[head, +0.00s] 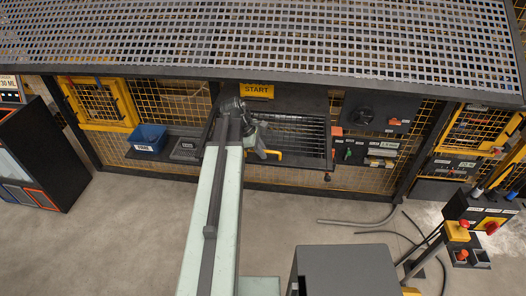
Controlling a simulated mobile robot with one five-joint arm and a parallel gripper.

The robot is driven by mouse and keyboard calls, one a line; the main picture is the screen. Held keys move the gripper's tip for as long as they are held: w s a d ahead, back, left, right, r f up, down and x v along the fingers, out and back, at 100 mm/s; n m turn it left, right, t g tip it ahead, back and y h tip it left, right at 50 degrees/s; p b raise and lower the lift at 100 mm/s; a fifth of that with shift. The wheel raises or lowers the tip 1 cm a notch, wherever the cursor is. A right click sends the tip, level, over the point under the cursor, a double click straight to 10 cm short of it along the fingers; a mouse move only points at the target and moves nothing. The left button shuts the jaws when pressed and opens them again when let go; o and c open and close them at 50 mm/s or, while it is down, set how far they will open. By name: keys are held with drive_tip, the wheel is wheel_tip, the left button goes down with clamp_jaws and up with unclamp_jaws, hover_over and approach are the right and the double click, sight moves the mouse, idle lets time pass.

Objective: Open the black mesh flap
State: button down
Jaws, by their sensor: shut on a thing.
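The black mesh flap (310,130) is in the middle of the head view, under the yellow START sign. It has a dark frame with thin bars across it. My arm hides the left part of the flap and of the opening. I cannot tell how far the flap stands from the opening behind it.
A large perforated metal sheet (270,40) spans the top of the view. A blue bin (149,138) stands on the shelf left of my arm. A yellow mesh door (99,102) is at the far left. A control stand (470,228) with buttons is at the right. Cables lie on the floor.

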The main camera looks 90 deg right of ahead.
drive_tip(key=shift+r+p, duration=0.3)
drive_tip(key=shift+r, duration=0.25)
drive_tip(key=c, duration=1.5)
unclamp_jaws()
drive_tip(key=shift+o, duration=0.2)
drive_tip(key=d+p+v, duration=0.1)
drive_tip(key=p+v, duration=0.6)
drive_tip(key=shift+a+r, duration=0.35)
drive_tip(key=shift+a, duration=0.2)
drive_tip(key=shift+w, duration=0.15)
